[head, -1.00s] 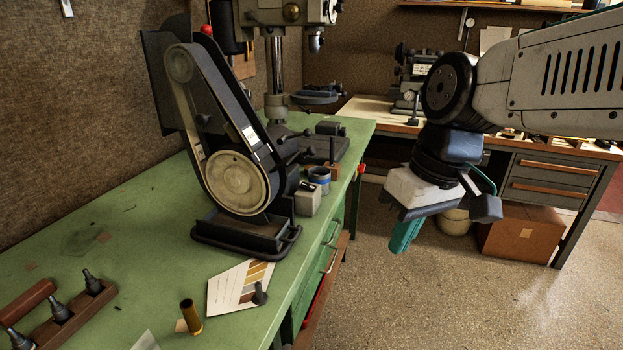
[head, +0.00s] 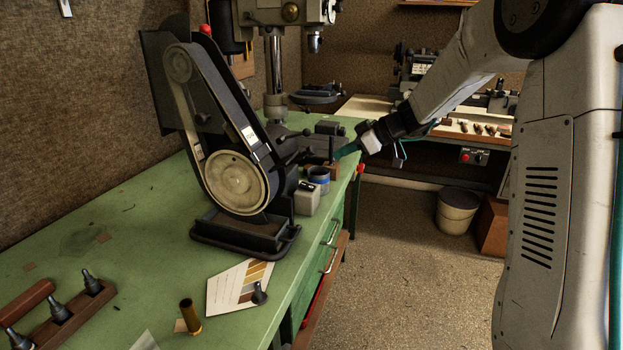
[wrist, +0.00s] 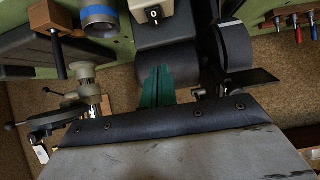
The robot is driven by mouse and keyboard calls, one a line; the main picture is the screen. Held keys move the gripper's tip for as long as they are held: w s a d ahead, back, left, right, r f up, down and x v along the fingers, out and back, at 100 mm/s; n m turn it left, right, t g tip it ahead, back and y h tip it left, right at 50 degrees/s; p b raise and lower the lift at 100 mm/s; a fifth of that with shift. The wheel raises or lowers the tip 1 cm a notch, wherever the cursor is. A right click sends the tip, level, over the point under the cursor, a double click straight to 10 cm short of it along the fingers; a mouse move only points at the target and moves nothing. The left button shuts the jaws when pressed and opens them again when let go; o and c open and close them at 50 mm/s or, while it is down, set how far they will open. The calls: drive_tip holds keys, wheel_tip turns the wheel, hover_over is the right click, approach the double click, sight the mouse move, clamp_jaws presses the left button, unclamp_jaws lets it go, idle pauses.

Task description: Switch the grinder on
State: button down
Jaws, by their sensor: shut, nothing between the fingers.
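The belt grinder (head: 232,180) stands on the green bench, its belt running over an upper and a lower wheel. A small cream switch box (head: 307,199) sits at its right side, near the bench edge. My gripper (head: 340,154) has teal fingers and is at the bench's right edge, pointing left, apart from the box. In the wrist view my gripper (wrist: 157,70) is shut and empty, below the box in the picture. The rocker's position is unclear.
A blue-banded round tin (head: 319,178) stands beside the switch box. A drill press (head: 277,70) is behind the grinder. A wooden-handled tool (wrist: 53,45) shows in the wrist view. The floor right of the bench (head: 375,270) is clear.

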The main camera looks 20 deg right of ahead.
hover_over(310, 187)
drive_tip(key=f, duration=0.6)
drive_tip(key=shift+s+d, duration=0.15)
drive_tip(key=shift+d, duration=0.15)
wheel_tip(310, 187, down, 2)
drive_tip(key=shift+f, duration=0.2)
drive_tip(key=shift+a+f, duration=0.15)
drive_tip(key=shift+f, duration=0.4)
drive_tip(key=shift+a, duration=0.1)
